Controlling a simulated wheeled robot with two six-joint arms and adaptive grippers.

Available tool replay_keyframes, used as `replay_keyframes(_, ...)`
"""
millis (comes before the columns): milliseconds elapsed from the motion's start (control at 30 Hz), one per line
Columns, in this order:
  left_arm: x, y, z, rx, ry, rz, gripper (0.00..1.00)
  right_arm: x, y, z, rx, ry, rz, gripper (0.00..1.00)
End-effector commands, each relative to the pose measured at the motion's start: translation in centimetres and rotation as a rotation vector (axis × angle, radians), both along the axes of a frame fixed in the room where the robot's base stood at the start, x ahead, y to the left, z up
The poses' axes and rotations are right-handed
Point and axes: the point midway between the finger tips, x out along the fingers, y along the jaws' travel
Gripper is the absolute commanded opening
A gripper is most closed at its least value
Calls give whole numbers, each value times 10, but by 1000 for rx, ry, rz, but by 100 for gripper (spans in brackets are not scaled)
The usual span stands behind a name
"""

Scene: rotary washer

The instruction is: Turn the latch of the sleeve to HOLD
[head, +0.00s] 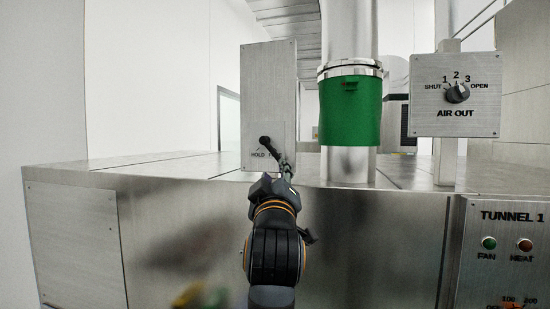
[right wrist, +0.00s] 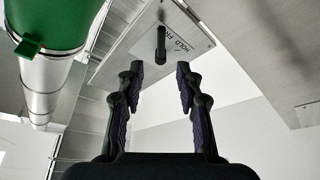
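The latch (head: 267,144) is a small black lever low on a tall grey metal box, above a plate lettered HOLD and, partly hidden, FREE. In the right wrist view the latch (right wrist: 161,44) stands just beyond my fingertips, in line with the gap. Which word it points to I cannot tell. The green sleeve (head: 350,108) is around a steel pipe right of the box; its edge shows in the wrist view (right wrist: 50,22). My right gripper (head: 280,164) is just below the latch; in the wrist view it (right wrist: 160,72) is open and empty. My left gripper is not in view.
The grey box (head: 268,90) stands above a steel housing (head: 190,168). An AIR OUT dial box (head: 470,115) is at the right, with a TUNNEL 1 panel (head: 507,245) below it. A blurred yellow-green shape (head: 198,296) is at the bottom edge.

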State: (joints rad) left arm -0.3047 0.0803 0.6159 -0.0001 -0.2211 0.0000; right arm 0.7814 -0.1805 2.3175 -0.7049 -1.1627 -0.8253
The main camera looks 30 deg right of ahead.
Motion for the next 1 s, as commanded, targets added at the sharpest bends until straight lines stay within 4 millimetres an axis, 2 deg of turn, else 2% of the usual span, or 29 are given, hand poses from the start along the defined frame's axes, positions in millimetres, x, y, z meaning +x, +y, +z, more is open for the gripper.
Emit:
replay_keyframes(233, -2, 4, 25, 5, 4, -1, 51, 31, -22, 17, -8, 7, -7, 36)
replay_keyframes(500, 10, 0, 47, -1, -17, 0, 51, 70, -48, 29, 0, 3, 0, 36)
replay_keyframes(633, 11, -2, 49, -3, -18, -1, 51, 78, -53, 30, 2, 2, 0, 36)
replay_keyframes(900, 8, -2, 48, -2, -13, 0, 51, 80, -54, 28, 2, 1, 1, 36)
replay_keyframes(1000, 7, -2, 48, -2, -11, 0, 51, 80, -54, 28, 2, 1, 1, 24)
